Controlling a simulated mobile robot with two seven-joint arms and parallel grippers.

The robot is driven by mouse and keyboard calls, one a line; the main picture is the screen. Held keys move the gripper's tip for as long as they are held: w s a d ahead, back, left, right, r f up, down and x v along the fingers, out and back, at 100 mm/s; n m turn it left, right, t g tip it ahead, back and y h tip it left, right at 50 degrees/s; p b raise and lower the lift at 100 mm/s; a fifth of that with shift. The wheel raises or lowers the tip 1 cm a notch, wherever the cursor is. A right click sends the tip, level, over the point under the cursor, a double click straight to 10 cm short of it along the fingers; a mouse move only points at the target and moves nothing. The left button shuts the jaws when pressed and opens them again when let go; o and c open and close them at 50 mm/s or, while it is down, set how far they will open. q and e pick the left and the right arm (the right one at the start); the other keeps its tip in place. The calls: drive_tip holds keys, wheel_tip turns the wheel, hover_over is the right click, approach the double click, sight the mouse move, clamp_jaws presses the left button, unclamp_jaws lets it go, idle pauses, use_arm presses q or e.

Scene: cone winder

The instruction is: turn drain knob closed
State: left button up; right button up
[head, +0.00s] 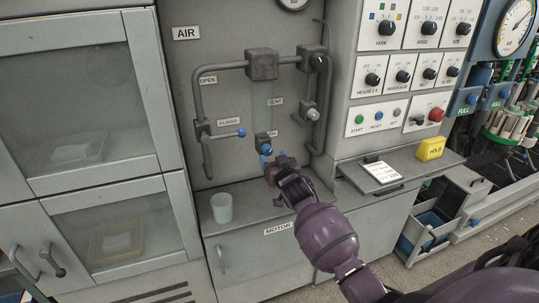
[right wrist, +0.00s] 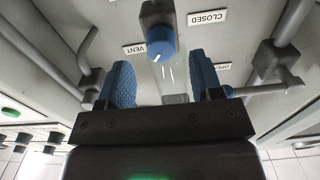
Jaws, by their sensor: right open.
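The drain knob (right wrist: 160,45) is blue with a white pointer mark, on a grey valve body (right wrist: 157,12) in the right wrist view. In the head view the valve body (head: 263,138) stands on the grey panel, its knob partly hidden by my right gripper. My right gripper (head: 275,163) is just in front of and below it. I cannot tell whether anything touches. My left gripper is not in view.
Pipes (head: 200,95) frame the valve; a blue-tipped lever (head: 241,132) sticks out at left, by the CLOSED label (head: 228,121). A pale cup (head: 222,208) stands on the ledge below. A switch panel (head: 395,75) and yellow HOLD block (head: 430,148) are at right.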

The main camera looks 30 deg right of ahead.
sight(269, 153)
drive_tip(key=shift+x, duration=1.8)
drive_tip(key=c, duration=0.9)
